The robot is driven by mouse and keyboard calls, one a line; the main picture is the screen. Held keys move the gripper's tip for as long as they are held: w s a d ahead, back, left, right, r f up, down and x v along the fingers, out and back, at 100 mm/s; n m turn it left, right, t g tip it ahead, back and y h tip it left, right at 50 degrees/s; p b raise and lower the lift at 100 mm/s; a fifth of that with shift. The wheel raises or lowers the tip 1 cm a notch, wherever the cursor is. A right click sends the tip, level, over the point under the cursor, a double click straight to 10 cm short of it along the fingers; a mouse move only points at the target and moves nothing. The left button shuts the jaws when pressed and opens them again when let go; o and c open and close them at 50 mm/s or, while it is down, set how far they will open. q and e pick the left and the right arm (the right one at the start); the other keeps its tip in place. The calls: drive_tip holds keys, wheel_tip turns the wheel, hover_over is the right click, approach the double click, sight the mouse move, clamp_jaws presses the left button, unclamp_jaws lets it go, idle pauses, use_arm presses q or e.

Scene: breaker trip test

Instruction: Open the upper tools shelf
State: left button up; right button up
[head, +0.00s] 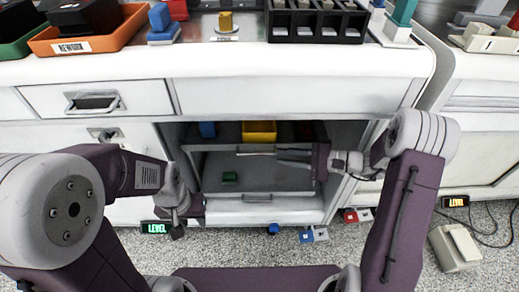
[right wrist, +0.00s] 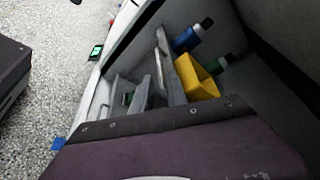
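The upper tools shelf (head: 225,142) sits inside the open cabinet bay under the counter, with a yellow bin (head: 259,131) and a blue item (head: 207,129) on it. A thin grey bar (head: 255,153) runs along its front, seemingly its handle. My right gripper (head: 282,154) reaches in from the right at this bar.
A lower shelf (head: 280,180) carries a green item (head: 230,177) and has a front handle (head: 257,198). A drawer (head: 93,101) is left of the bay. Small blue and red items lie on the speckled floor. The counter above holds trays and blocks.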

sight(258, 154)
drive_tip(key=b+x, duration=0.4)
drive_tip(key=x, duration=0.5)
drive_tip(key=shift+s, duration=0.1)
clamp_jaws()
idle(1.0)
